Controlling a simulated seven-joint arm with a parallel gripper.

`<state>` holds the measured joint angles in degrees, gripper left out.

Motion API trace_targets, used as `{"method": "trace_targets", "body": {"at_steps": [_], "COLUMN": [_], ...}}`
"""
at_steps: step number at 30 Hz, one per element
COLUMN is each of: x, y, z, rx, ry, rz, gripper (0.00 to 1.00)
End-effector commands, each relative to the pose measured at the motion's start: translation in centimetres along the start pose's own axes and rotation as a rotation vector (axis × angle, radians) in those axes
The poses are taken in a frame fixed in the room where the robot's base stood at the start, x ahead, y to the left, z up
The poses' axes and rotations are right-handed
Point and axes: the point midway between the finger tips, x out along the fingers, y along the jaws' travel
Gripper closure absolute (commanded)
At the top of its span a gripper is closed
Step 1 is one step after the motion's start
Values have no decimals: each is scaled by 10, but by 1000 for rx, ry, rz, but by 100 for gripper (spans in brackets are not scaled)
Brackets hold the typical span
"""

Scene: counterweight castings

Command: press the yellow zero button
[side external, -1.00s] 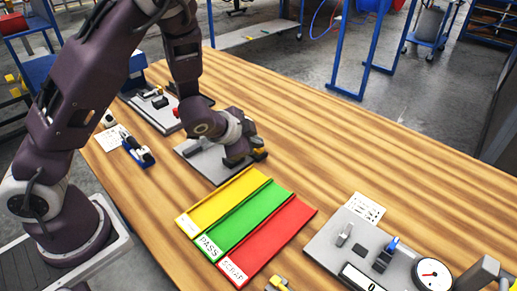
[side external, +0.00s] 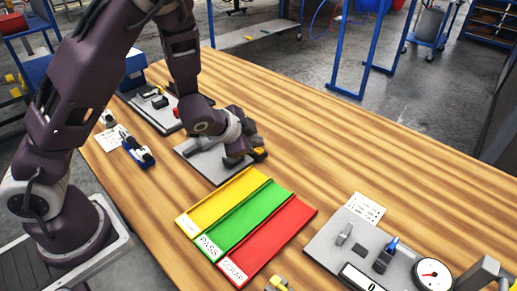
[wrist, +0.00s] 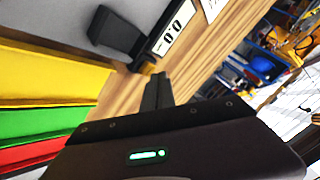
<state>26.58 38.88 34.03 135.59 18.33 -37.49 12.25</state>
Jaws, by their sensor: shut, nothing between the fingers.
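My gripper (side external: 240,161) is low over the grey plate (side external: 207,166) at the back middle of the table, its fingers closed and empty. In the wrist view the shut fingers (wrist: 158,82) point at a small yellow part (wrist: 147,68), which looks like the zero button, beside a display reading 0.0 (wrist: 171,32). The fingertips overlap its edge in the picture; I cannot tell whether they touch it. In the side view a yellow patch (side external: 260,151) shows beside the gripper, and the hand hides much around it.
Yellow, green and red trays (side external: 278,237) lie in front of the plate; the green reads PASS, the red SCRAP. A dial gauge (side external: 432,274) stands on another grey plate at front right. A blue-and-black tool (side external: 137,150) lies at left. The right back of the table is clear.

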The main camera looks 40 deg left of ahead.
Motion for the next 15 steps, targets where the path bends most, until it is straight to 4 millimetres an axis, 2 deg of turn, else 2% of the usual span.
{"method": "trace_targets", "body": {"at_steps": [15], "x": [-11], "y": [-8], "z": [-9], "rx": [0], "ry": [4], "rz": [-1], "gripper": [100]}}
